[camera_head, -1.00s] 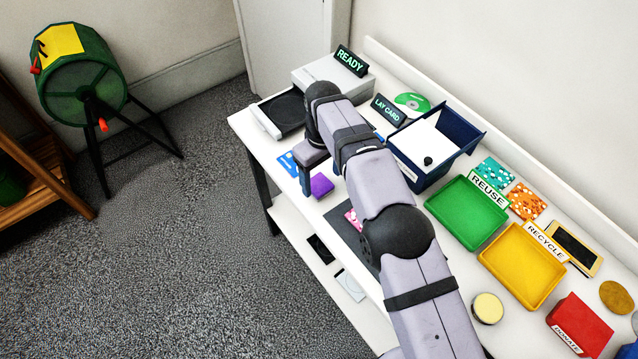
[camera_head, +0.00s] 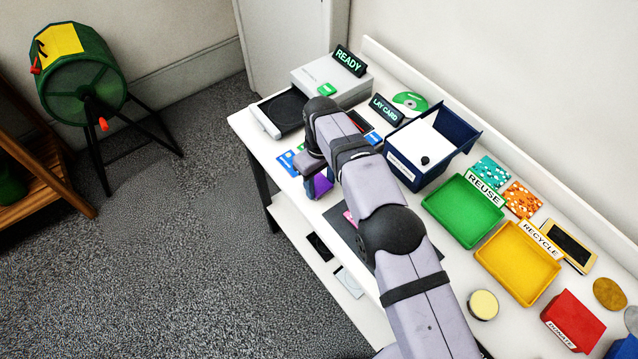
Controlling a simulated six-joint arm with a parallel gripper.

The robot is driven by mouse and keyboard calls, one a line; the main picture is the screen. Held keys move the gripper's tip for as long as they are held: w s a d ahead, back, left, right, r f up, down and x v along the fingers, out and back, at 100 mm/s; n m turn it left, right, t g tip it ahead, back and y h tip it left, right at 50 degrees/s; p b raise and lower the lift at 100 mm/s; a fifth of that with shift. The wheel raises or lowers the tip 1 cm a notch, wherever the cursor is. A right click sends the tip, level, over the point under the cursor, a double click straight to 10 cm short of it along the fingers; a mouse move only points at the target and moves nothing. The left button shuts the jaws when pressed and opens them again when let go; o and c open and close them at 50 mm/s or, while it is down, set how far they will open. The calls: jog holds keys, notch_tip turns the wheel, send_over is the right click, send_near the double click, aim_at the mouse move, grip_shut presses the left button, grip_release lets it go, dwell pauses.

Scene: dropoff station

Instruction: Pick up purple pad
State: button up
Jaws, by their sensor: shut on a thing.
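The purple pad (camera_head: 322,184) is near the front edge of the white table (camera_head: 259,139), left of my arm. My gripper (camera_head: 319,186) is over the pad, pointing down, and is shut on it. My gripper and wrist hide part of the pad. I cannot tell whether the pad is off the tabletop.
A blue card (camera_head: 288,163) lies just left of the gripper. A dark blue bin (camera_head: 440,160), a green tray (camera_head: 463,210) and a yellow tray (camera_head: 517,262) stand to the right. A black-topped device (camera_head: 283,112) is behind. A dark mat is partly under my arm.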

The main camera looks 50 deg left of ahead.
aim_at(320, 186)
jog(key=shift+r, duration=0.1)
notch_tip(320, 186, up, 10)
jog(key=b, duration=0.1)
jog(key=shift+b, duration=0.35)
